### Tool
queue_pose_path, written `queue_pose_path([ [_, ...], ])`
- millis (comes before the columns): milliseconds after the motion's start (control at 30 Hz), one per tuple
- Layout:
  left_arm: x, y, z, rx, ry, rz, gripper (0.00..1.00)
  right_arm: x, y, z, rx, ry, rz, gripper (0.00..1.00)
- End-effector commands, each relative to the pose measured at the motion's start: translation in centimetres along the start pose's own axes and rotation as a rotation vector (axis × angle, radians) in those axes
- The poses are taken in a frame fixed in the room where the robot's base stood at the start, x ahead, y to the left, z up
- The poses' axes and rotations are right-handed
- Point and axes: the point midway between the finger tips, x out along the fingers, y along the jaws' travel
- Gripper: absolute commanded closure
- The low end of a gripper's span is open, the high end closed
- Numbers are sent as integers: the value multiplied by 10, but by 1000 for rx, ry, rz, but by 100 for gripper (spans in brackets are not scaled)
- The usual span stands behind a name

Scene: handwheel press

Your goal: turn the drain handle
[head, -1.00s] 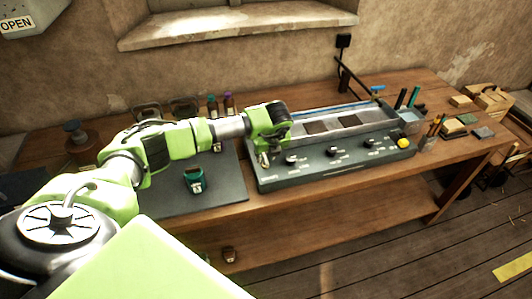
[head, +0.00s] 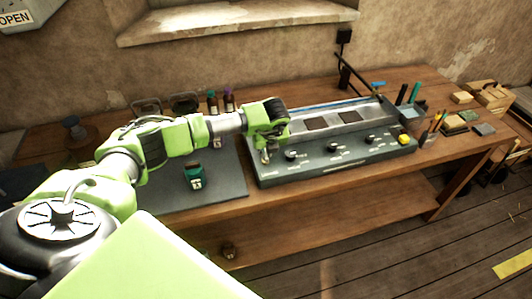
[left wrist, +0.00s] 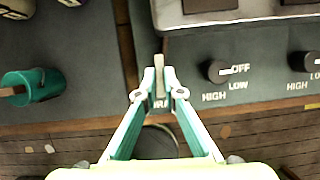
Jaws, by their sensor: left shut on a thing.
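The drain handle (left wrist: 159,62) is a small pale upright lever at the left end of the grey control unit (head: 330,168). In the left wrist view its label is partly hidden behind my fingers. My left gripper (left wrist: 159,92) is shut on the handle, with one fingertip on each side of it. In the head view the left gripper (head: 266,156) is at the unit's left front corner, and the handle is hard to make out there. My right gripper is not in view.
Several black knobs, one of them near the handle (left wrist: 219,71), line the unit's front panel. A teal cup (head: 194,177) stands on the dark mat (head: 222,188) to the left. A yellow knob (head: 404,139) is at the unit's right end. Bottles (head: 228,100) stand behind my arm.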

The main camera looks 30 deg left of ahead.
Motion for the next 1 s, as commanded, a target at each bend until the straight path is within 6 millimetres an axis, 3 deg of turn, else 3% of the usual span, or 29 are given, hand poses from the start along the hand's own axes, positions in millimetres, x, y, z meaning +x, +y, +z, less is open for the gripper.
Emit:
queue_pose_path([
  [600,7,5,0,472,-4,-199,100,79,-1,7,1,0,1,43],
  [1000,5,7,3,820,-3,-344,100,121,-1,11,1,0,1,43],
])
